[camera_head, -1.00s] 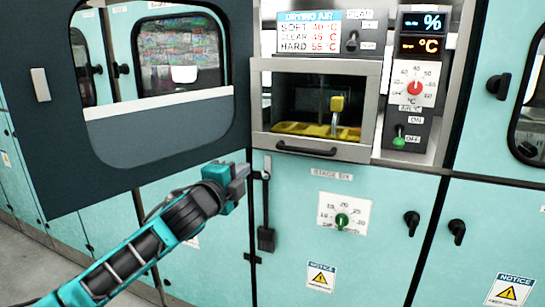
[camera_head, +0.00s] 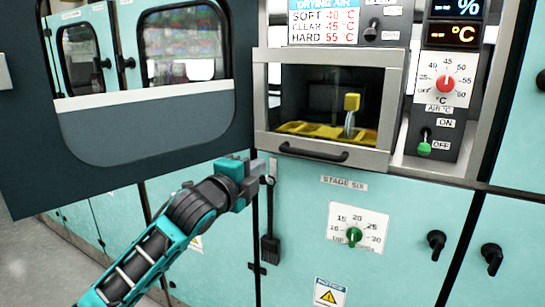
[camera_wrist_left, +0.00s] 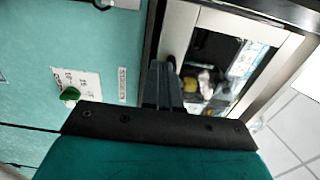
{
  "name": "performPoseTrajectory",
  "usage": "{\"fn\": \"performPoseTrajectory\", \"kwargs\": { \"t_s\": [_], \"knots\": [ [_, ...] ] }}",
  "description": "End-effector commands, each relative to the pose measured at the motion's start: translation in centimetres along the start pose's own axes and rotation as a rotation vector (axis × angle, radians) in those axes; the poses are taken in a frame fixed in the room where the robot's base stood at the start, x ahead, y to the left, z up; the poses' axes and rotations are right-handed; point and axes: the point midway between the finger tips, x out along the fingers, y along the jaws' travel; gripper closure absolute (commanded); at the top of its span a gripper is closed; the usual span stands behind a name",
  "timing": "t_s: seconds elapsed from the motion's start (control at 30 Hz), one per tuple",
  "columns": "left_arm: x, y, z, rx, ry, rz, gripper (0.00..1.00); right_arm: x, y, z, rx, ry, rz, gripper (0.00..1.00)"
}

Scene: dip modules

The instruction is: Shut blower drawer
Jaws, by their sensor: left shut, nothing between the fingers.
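The blower drawer (camera_head: 377,158) has a steel-framed front with a clear window and a dark bar handle (camera_head: 313,153) along its bottom. A yellow tray and a yellow-topped part (camera_head: 352,102) show through the window. How far the drawer stands out from the cabinet is hard to tell. My left gripper (camera_head: 259,168) is shut and empty, just left of and slightly below the handle, apparently apart from it. In the left wrist view its dark fingers (camera_wrist_left: 162,88) point toward the drawer's frame (camera_wrist_left: 218,24). My right gripper is in neither view.
A dark open door (camera_head: 30,160) with a window fills the left. A control panel (camera_head: 443,95) with a red knob and green switch stands right of the drawer. Below are a green dial (camera_head: 354,236), black latches (camera_head: 436,241) and a hanging black lever (camera_head: 270,248).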

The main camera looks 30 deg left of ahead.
Motion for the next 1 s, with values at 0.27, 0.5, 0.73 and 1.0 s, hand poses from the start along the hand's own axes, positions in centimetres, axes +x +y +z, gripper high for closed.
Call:
{"fn": "performPoseTrajectory", "kwargs": {
  "t_s": [0.27,0.5,0.73,1.0],
  "knots": [
    [4.8,-0.1,0.0,-0.002,0.0,0.0,1.0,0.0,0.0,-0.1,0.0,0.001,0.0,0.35],
    [6.9,0.0,-0.1,-0.001,0.001,0.0,1.0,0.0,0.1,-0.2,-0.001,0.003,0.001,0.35],
    [7.4,0.0,-0.1,0.001,0.001,0.001,1.0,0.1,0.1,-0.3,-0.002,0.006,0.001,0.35],
    [7.5,-0.1,0.0,0.001,0.001,0.001,1.0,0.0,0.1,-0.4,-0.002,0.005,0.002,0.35]
  ]
}}
